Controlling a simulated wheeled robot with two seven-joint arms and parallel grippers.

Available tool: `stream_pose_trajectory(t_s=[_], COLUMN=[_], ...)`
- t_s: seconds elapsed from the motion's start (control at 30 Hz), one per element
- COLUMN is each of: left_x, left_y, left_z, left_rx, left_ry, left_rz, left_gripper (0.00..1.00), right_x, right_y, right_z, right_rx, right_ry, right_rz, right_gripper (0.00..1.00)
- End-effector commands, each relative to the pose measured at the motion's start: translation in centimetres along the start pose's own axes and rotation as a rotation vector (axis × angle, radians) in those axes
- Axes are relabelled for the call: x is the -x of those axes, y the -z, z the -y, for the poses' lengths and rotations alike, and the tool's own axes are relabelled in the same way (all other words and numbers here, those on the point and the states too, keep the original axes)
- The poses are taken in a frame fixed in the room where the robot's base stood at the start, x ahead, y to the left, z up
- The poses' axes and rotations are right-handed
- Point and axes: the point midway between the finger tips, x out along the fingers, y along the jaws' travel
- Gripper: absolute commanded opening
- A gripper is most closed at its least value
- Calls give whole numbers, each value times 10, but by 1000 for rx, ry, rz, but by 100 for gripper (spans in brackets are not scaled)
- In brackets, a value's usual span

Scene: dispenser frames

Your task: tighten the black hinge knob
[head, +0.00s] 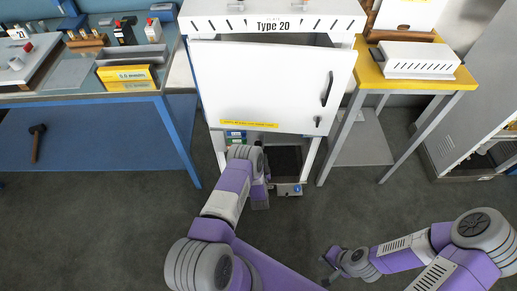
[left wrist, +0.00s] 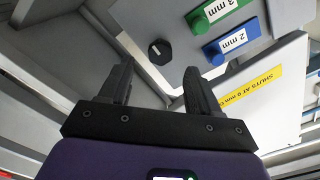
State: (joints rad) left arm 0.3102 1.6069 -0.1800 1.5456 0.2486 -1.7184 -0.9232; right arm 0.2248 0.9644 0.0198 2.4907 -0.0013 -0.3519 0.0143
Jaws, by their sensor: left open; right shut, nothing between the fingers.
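The black hinge knob (left wrist: 160,51) is a dark faceted knob with a pale mark on a grey panel in the left wrist view. In the head view I cannot make it out. My left gripper (left wrist: 158,68) is open, its two fingers apart and pointing toward the knob. The knob shows beyond the fingertips, between them, and nothing is held. In the head view the left gripper (head: 261,192) is low before the cabinet, partly hidden by its arm. My right gripper (head: 327,271) is shut and empty over the floor, away from the cabinet.
The white Type 20 cabinet's door (head: 275,85) hangs tilted, with a yellow label. A green 3 mm tag (left wrist: 222,10) and a blue 2 mm tag (left wrist: 224,43) sit beside the knob. A blue bench (head: 85,98) stands left, a yellow-topped table (head: 448,82) right.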

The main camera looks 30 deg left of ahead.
Motion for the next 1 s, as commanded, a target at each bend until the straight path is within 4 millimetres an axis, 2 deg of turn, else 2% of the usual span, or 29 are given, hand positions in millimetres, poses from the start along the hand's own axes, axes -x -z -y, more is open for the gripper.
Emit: stream_pose_trajectory(t_s=[0.1, 0.23, 0.83, 1.0], left_x=[17, 27, 28, 31], left_y=[1, 0, 0, 1], left_z=[0, 0, 0, -11], left_rx=[-1, -1, 3, 101], left_ry=[-2, 0, -3, -132], left_rz=[0, 1, 3, 88], left_gripper=[63, 63, 63, 63], right_x=[6, 7, 7, 8], right_y=[0, 0, 0, 0], right_z=[2, 3, 3, 3], right_rx=[0, 0, 0, 0], right_ry=[0, 0, 0, 0], right_rz=[0, 0, 0, 0], right_gripper=[0, 0, 0, 0])
